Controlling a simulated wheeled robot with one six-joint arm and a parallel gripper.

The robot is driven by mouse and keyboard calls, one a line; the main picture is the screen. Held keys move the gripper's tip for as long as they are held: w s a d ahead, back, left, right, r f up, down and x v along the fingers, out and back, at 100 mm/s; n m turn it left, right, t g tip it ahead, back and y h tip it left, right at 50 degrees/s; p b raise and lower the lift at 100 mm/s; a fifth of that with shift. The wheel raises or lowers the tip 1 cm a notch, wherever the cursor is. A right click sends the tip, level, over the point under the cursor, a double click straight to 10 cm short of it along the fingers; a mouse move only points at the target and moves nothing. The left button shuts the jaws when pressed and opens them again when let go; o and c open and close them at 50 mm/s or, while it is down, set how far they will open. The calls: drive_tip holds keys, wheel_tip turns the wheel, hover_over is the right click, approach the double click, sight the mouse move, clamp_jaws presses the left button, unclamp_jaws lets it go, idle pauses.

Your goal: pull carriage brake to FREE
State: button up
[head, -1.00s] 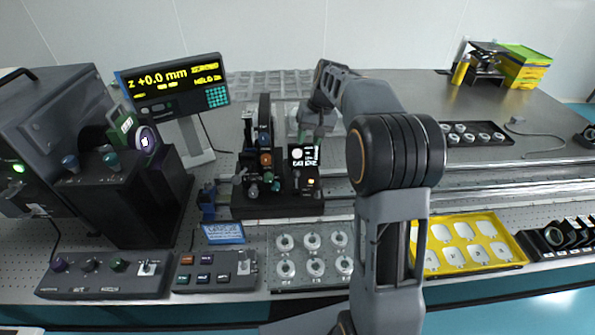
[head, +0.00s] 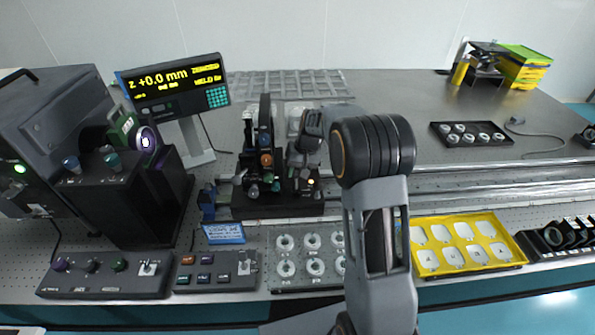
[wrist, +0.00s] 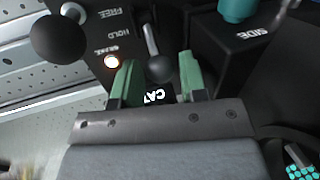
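In the wrist view, a black panel (wrist: 112,30) reads FREE and HOLD, with a lit button (wrist: 112,62) beside it. A lever with a large black ball (wrist: 58,38) is at its left edge. Another lever, with a dark ball knob (wrist: 160,68), stands right of the lettering. I cannot tell for certain which lever is the carriage brake. My gripper (wrist: 158,84) is open, its green fingers either side of the second knob, with gaps showing. In the head view, my wrist covers much of the panel on the black carriage (head: 270,205), and the fingertips are not clear.
A black box marked SIDE (wrist: 240,35), with a teal knob, is close right of my fingers. In the head view, a display (head: 172,85) reads z +0.0 mm. A holder with round parts (head: 310,253) and a yellow tray (head: 465,243) lie in front.

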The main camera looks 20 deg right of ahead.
drive_tip(key=c, duration=0.6)
drive_tip(key=shift+f, duration=0.1)
drive_tip(key=shift+c, duration=0.2)
